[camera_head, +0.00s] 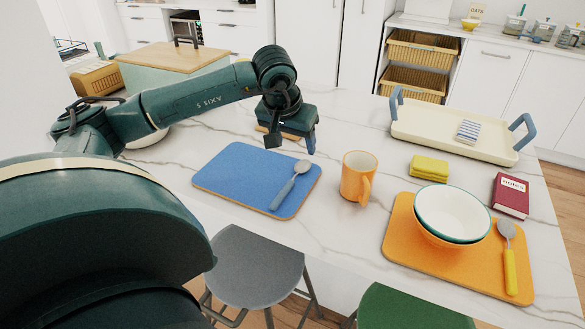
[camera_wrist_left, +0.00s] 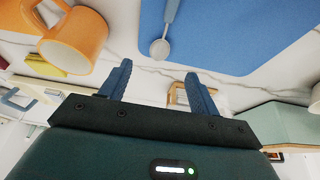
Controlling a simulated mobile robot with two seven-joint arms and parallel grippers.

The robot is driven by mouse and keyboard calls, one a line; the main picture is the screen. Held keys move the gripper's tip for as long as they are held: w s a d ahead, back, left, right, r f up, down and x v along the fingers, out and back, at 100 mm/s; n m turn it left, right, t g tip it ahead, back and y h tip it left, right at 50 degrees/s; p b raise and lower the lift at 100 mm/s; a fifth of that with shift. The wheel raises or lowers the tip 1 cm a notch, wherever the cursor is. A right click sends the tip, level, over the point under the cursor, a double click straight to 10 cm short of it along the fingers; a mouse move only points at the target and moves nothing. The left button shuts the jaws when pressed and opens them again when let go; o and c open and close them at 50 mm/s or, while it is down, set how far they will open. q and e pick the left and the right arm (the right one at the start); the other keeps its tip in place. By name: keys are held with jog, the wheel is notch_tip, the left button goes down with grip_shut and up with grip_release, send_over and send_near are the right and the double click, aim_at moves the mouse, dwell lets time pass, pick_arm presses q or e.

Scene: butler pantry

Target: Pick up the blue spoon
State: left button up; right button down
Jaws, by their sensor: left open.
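The blue spoon (camera_head: 289,186) lies on the blue placemat (camera_head: 240,170), with its grey bowl end toward the far right corner of the mat. In the left wrist view the spoon (camera_wrist_left: 160,47) shows beyond the fingertips, its bowl end nearest them, on the blue mat (camera_wrist_left: 220,35). My left gripper (camera_head: 296,145) hangs over the counter just past the mat's far edge, apart from the spoon. In the left wrist view its two blue fingers (camera_wrist_left: 160,78) are spread and empty. My right gripper is not in view.
An orange mug (camera_head: 357,177) stands right of the mat. An orange placemat (camera_head: 400,244) holds bowls (camera_head: 452,214) and a yellow-handled spoon (camera_head: 508,262). A yellow cloth (camera_head: 429,167), a red book (camera_head: 511,194) and a cream tray (camera_head: 430,130) are farther right. Stools stand in front.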

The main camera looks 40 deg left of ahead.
aim_at(300, 169)
pick_arm(q)
jog(key=x, duration=0.4)
jog(key=shift+s+p+x, duration=0.15)
jog(key=shift+p+x, duration=0.2)
jog(key=shift+x, duration=1.1)
jog(key=shift+s+p+x, duration=0.15)
jog(key=shift+p+x, duration=0.2)
jog(key=shift+x, duration=1.1)
jog(key=c, duration=1.1)
